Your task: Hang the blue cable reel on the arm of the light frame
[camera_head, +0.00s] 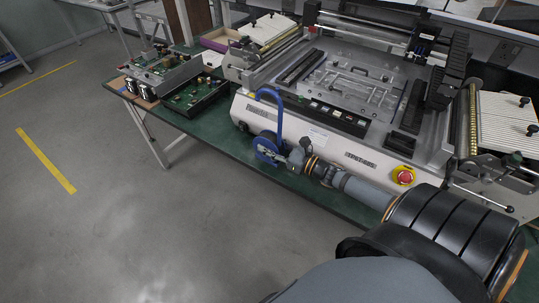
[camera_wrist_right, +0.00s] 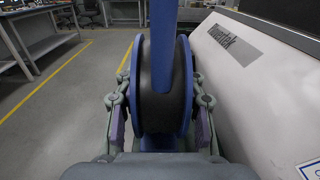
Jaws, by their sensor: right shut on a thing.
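The blue cable reel (camera_head: 264,148) is near the front edge of the green bench in the head view, with its tall blue handle loop upward. My right gripper (camera_head: 284,158) is shut on the reel. In the right wrist view the reel (camera_wrist_right: 160,85) fills the middle, with a dark winding between blue flanges. The right gripper's fingers (camera_wrist_right: 160,120) flank it on both sides. I cannot tell from these views whether the reel touches the bench. I cannot make out the light frame or its arm for certain. My left gripper is not in view.
A large white machine (camera_head: 310,125) stands on the green bench (camera_head: 215,142) just behind the reel. It has a red emergency button (camera_head: 404,176). Circuit boards (camera_head: 192,97) lie at the bench's left end. The grey floor (camera_head: 150,225) before the bench is open.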

